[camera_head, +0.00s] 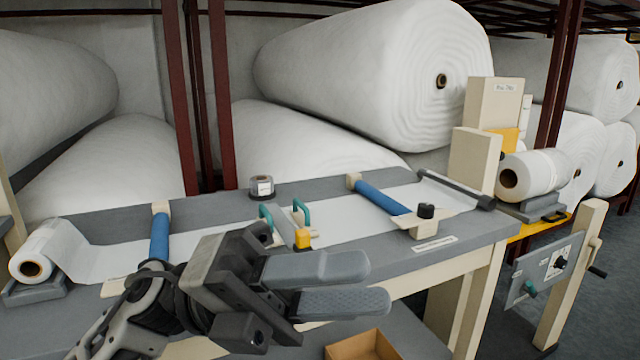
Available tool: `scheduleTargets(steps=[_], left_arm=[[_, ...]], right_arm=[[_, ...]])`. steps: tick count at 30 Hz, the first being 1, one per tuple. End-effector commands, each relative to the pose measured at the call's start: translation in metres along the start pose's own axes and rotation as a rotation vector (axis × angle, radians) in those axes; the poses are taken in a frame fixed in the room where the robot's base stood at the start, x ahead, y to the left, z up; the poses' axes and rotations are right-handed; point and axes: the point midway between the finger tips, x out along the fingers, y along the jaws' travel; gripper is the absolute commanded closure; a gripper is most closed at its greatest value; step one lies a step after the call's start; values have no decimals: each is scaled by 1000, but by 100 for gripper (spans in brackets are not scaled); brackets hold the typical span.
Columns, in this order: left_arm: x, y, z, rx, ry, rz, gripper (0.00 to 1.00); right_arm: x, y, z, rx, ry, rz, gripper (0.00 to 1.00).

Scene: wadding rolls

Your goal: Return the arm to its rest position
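My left gripper (378,284) shows at the lower middle, above the front part of the workbench. The black wrist and arm come in from the lower left and hide part of the bench. My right gripper is not in view.
The grey workbench (462,232) bears a white wadding strip, a small roll (38,252), blue rollers (382,197), a teal-handled tool (302,212) and a tape roll (262,187). A cardboard box (366,345) sits below; a panel post (572,275) stands right.

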Motion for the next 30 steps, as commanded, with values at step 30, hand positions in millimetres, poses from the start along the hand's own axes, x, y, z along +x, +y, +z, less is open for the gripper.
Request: scheduleTargets(steps=[30], left_arm=[[-264,270,-194,-1630,-2084,-461,65]], right_arm=[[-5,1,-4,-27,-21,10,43]])
